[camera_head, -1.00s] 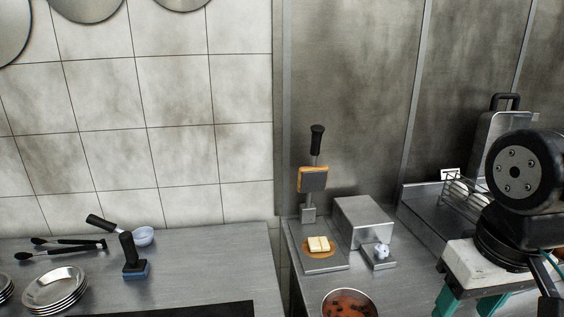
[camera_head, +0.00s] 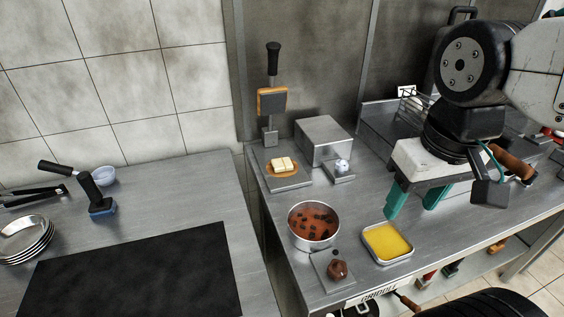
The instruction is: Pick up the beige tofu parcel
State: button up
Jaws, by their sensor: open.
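A pale beige block (camera_head: 283,163), which looks like the tofu parcel, lies on a round orange-brown piece on a small steel tray (camera_head: 296,184) by the back wall. I cannot make out its wrapping. My gripper (camera_head: 414,204) hangs to the right of it, with its two teal fingers spread apart and nothing seen between them. It is well apart from the block, above the steel counter.
A steel box (camera_head: 323,138) stands right of the block. An upright black-handled tool (camera_head: 272,95) stands behind it. A pot of reddish food (camera_head: 313,226) and a tray of yellow stuff (camera_head: 387,243) are in front. A wire rack (camera_head: 422,110) is behind my arm.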

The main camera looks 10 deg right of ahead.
aim_at(280, 164)
jog(key=k, duration=1)
jog(key=z, duration=1.5)
jog(key=i, duration=1.3)
jog(key=u, duration=1.75)
